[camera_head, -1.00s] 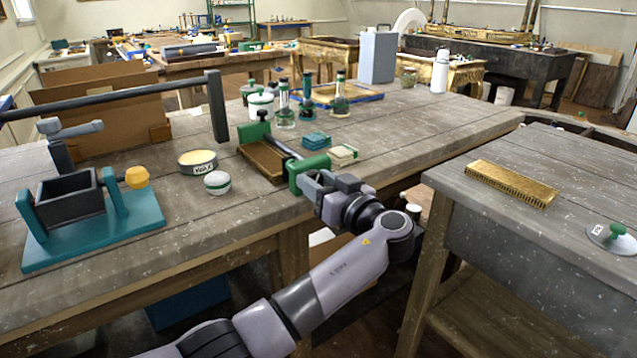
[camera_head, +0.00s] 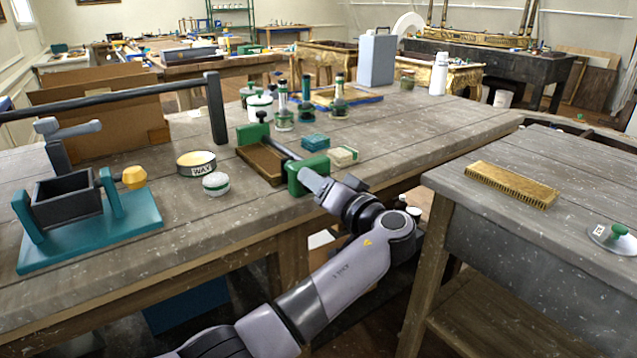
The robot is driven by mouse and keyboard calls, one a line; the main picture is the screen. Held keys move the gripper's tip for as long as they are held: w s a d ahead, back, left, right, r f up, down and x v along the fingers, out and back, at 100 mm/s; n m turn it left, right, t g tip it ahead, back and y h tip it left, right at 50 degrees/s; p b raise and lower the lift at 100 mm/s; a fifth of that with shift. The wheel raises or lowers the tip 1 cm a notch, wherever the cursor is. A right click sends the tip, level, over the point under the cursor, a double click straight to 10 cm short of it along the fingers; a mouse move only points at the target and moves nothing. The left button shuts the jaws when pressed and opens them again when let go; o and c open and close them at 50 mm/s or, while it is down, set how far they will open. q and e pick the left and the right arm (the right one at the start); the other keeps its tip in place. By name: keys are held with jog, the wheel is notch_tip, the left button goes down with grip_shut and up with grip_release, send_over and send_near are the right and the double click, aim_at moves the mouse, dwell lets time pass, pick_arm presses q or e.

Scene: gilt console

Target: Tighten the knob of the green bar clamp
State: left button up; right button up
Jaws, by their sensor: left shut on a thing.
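The green bar clamp (camera_head: 307,174) lies over a brown wooden board (camera_head: 262,163) at the front edge of the long bench. Its dark bar runs between a far green jaw (camera_head: 253,134) and the near green jaw. A small dark knob stands above the far jaw. My left gripper (camera_head: 317,186) is at the outer side of the near jaw, shut on the clamp's knob there. The fingers and wrist hide that knob, so its contact with the jaw does not show. My right gripper is not in view.
A teal-based vise (camera_head: 90,232), a wax tin (camera_head: 197,164) and a small white-green jar (camera_head: 215,184) stand left of the clamp. Teal (camera_head: 315,142) and cream (camera_head: 343,156) blocks lie close behind the near jaw. A second bench with a brass brush (camera_head: 513,184) stands right of my arm.

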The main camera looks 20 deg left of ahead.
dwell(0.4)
pick_arm(q)
jog(key=o, duration=1.1)
